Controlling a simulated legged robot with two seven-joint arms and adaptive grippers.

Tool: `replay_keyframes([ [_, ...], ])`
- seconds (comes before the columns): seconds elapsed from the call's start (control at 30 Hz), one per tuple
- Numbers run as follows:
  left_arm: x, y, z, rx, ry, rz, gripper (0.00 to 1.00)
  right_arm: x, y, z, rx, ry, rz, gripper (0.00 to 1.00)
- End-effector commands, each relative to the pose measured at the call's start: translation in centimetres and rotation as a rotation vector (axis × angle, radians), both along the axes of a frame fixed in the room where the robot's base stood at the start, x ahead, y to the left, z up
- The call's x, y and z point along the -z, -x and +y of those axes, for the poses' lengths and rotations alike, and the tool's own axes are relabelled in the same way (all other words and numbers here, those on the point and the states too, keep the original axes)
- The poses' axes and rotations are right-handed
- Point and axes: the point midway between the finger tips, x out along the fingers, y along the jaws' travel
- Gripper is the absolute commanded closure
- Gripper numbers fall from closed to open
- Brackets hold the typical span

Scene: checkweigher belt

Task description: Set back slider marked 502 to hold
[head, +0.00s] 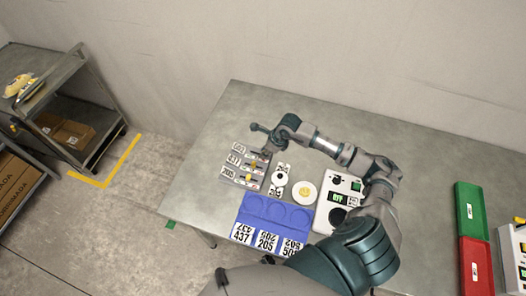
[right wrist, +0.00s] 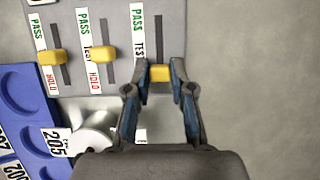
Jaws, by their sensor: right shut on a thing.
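The slider panel (head: 252,168) lies on the table with three sliders and tags 502 (head: 239,147), 437 and 205; the 502 slider is at the back. In the right wrist view, my right gripper (right wrist: 160,82) is shut on the yellow knob (right wrist: 160,73) of the rightmost slider. That knob sits below the TEST mark, lower than the other two; its HOLD mark is hidden by the finger. The middle knob (right wrist: 103,55) and left knob (right wrist: 52,57) stand at mid-slot. In the head view my right gripper (head: 267,152) is over the back slider. My left gripper is not in view.
A blue tray (head: 250,205) with round recesses marked 437, 205 and 502 is in front. Green (head: 468,208) and red (head: 475,262) bins are right.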

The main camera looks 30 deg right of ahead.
Motion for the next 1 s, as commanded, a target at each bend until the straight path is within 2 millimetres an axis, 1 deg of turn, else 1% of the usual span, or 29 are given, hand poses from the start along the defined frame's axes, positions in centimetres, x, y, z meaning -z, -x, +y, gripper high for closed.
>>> replay_keyframes([
  [0.1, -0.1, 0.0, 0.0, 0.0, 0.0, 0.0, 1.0, 0.0, 0.1, -0.3, 0.003, 0.008, 0.003, 1.0],
  [0.13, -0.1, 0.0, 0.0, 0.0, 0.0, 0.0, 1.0, 0.0, 0.1, -0.3, 0.003, 0.008, 0.003, 0.75],
  [0.17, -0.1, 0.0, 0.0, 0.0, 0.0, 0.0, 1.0, 0.0, 0.1, -0.3, 0.004, 0.008, 0.004, 0.67],
  [0.2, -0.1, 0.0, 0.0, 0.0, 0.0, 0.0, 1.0, 0.0, 0.1, -0.3, 0.004, 0.008, 0.004, 0.57],
  [0.23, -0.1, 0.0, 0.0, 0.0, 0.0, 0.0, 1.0, 0.0, 0.1, -0.3, 0.004, 0.007, 0.003, 0.52],
  [0.5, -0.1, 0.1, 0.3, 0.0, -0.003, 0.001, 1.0, 0.0, 0.0, -0.2, 0.003, 0.005, 0.004, 0.52],
  [0.63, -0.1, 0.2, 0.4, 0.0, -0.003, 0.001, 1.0, -0.7, 0.2, -0.4, 0.003, 0.007, 0.002, 0.52],
  [0.77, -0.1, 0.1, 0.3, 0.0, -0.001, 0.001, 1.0, -2.8, 0.8, -1.0, 0.003, 0.009, 0.0, 0.52],
  [1.0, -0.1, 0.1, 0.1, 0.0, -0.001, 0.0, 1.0, -7.7, 2.4, -2.6, 0.003, 0.008, 0.001, 0.52],
])
